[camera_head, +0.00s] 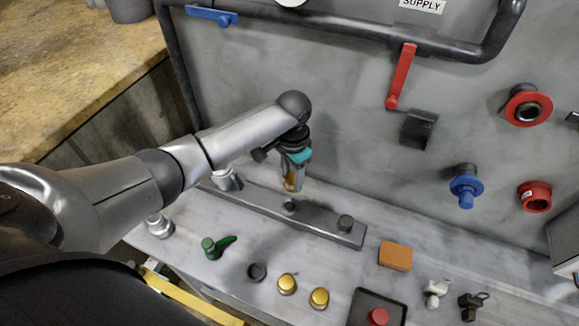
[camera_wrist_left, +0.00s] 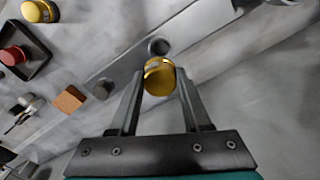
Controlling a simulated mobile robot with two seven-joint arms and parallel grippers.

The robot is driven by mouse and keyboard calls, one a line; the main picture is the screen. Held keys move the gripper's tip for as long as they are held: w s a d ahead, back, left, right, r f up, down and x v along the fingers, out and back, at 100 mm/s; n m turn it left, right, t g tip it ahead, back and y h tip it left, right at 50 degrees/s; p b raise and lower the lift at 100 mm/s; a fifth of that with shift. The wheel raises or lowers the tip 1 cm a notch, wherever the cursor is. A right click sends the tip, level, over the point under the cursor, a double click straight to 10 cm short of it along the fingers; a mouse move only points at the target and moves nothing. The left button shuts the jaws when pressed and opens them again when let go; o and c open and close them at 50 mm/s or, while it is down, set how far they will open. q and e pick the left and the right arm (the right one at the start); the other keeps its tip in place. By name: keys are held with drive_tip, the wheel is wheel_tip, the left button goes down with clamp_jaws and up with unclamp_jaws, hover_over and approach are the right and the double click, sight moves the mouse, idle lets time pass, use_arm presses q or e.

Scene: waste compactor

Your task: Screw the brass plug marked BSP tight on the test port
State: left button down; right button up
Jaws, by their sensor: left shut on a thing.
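My left gripper (camera_head: 292,184) is shut on a brass plug (camera_wrist_left: 158,78), which sits between the fingertips in the left wrist view. In the head view the plug shows only as a small gold patch between the fingers. The grey metal bar (camera_head: 318,227) below carries a dark round port (camera_head: 289,206), just under the gripper; it also shows just beyond the plug in the left wrist view (camera_wrist_left: 160,46). The plug appears apart from the port. No marking on the plug can be read. My right gripper is not in view.
Two more brass plugs (camera_head: 287,284) (camera_head: 319,298) stand at the front. A dark ring (camera_head: 257,271), green-handled fitting (camera_head: 218,247), orange block (camera_head: 395,256) and black tray (camera_head: 360,307) with a red part are nearby. A dark stub (camera_head: 345,223) rises from the bar. A grey wall panel stands behind.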

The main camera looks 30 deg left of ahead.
use_arm(q)
drive_tip(key=shift+s+a+f, duration=0.15)
drive_tip(key=shift+a+f, duration=0.1)
drive_tip(key=shift+p, duration=0.3)
drive_tip(key=shift+r, duration=0.1)
drive_tip(key=shift+s+f, duration=0.1)
drive_tip(key=shift+f, duration=0.15)
drive_tip(key=shift+f+b, duration=1.55)
drive_tip(key=shift+f, duration=1.2)
drive_tip(key=n, duration=0.4)
drive_tip(key=shift+r+n, duration=0.15)
drive_tip(key=shift+n, duration=0.25)
